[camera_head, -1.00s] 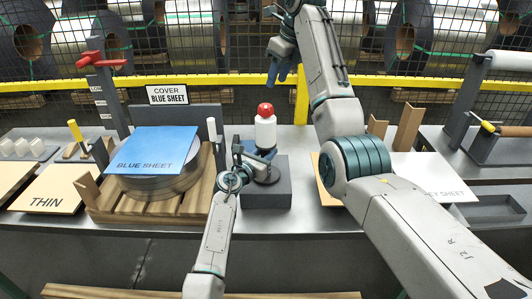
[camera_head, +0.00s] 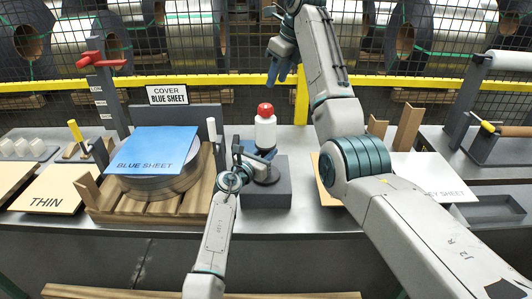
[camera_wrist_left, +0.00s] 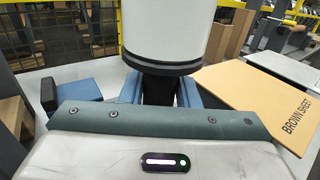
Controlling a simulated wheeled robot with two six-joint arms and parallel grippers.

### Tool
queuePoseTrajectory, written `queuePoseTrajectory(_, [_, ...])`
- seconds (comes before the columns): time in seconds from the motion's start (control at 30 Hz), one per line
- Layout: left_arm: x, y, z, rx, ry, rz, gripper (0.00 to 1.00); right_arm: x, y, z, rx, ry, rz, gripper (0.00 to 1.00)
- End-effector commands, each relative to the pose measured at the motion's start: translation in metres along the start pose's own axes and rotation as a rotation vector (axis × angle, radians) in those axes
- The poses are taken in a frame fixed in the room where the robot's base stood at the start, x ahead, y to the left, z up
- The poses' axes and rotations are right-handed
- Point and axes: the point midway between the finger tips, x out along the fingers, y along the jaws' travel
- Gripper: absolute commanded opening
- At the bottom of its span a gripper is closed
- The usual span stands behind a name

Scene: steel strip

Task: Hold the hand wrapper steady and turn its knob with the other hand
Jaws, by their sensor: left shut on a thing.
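The hand wrapper (camera_head: 265,133) is a white upright cylinder with a red knob (camera_head: 265,109) on top. It stands over a dark grey block (camera_head: 267,188) near the middle of the bench. My left gripper (camera_head: 262,156) is shut on the wrapper's dark lower part, just under the white body. In the left wrist view the white cylinder (camera_wrist_left: 172,30) rises between and above the blue fingers (camera_wrist_left: 160,90); its knob is out of that view. My right gripper (camera_head: 280,72) hangs above and slightly right of the red knob, apart from it. Its finger gap is unclear.
A blue sheet (camera_head: 155,148) lies on a coil on a wooden pallet (camera_head: 140,210) to the left. A brown sheet (camera_wrist_left: 275,105) lies to the right, partly behind my right arm. A yellow rail (camera_head: 400,83) and mesh fence run behind the bench.

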Motion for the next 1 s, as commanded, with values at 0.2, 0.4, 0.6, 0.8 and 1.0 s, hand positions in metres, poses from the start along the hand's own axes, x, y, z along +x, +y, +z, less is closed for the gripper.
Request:
queuePoseTrajectory(0.2, [-0.001, -0.001, -0.004, -0.002, 0.006, -0.001, 0.00, 0.003, -0.001, 0.000, -0.032, -0.014, 0.002, 0.61])
queuePoseTrajectory(0.4, [-0.001, -0.001, -0.005, -0.002, 0.006, -0.001, 0.00, 0.017, -0.009, 0.001, -0.268, -0.119, 0.004, 0.61])
queuePoseTrajectory(0.6, [-0.001, -0.001, -0.005, -0.002, 0.007, -0.001, 0.00, 0.033, -0.018, 0.002, -0.640, -0.289, -0.047, 0.61])
queuePoseTrajectory(0.8, [-0.001, -0.001, -0.005, -0.002, 0.007, -0.001, 0.00, 0.043, -0.025, 0.001, -1.000, -0.447, -0.170, 0.61])
queuePoseTrajectory(1.0, [-0.001, -0.001, -0.005, -0.002, 0.007, -0.001, 0.00, 0.049, -0.030, -0.004, -1.333, -0.570, -0.360, 0.61])
